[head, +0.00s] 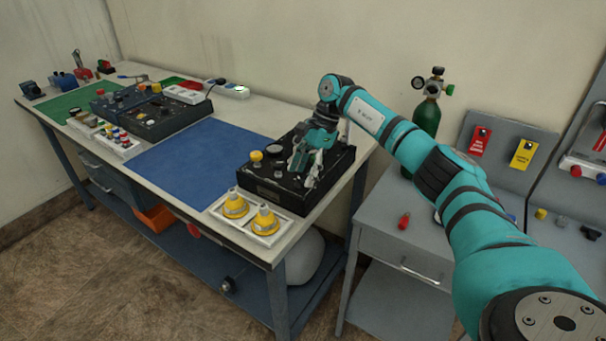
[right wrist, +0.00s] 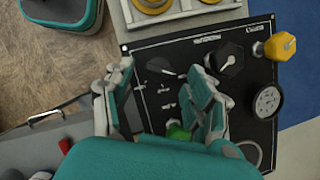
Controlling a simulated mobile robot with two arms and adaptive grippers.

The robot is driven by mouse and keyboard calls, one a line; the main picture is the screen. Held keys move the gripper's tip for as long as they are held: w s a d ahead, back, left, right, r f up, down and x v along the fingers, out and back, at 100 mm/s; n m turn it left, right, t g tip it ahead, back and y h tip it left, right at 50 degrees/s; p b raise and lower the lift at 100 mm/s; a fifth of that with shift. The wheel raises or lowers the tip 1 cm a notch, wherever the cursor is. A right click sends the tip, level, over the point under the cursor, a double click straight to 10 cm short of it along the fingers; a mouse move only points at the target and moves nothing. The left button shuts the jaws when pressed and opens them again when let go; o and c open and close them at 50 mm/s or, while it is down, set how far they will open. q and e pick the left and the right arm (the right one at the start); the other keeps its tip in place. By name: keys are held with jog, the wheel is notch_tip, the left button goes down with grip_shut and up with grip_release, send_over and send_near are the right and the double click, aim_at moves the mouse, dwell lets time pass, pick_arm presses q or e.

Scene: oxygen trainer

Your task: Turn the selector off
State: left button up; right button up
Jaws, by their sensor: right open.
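The black trainer panel (head: 270,186) sits at the near right end of the workbench. It also shows in the right wrist view (right wrist: 150,50). There, a small dark lever-like knob (right wrist: 160,67), which looks like the selector, lies just beyond and between my fingers; its exact setting is too small to read. A black hexagonal knob (right wrist: 228,61) is to its right. My right gripper (head: 306,168) is over the panel's right part, fingers pointing down. In the right wrist view my right gripper (right wrist: 160,90) is open, with nothing between its fingertips. My left gripper is out of view.
A yellow knob (right wrist: 281,46) and a round gauge (right wrist: 267,101) stand up from the panel. A white tray (head: 225,216) with two yellow fittings is in front. A green cylinder (head: 426,118) stands behind right. The blue mat (head: 195,155) is clear.

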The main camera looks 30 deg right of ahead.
jog(key=v, duration=1)
jog(key=shift+r, duration=0.4)
jog(key=shift+d+f, duration=0.1)
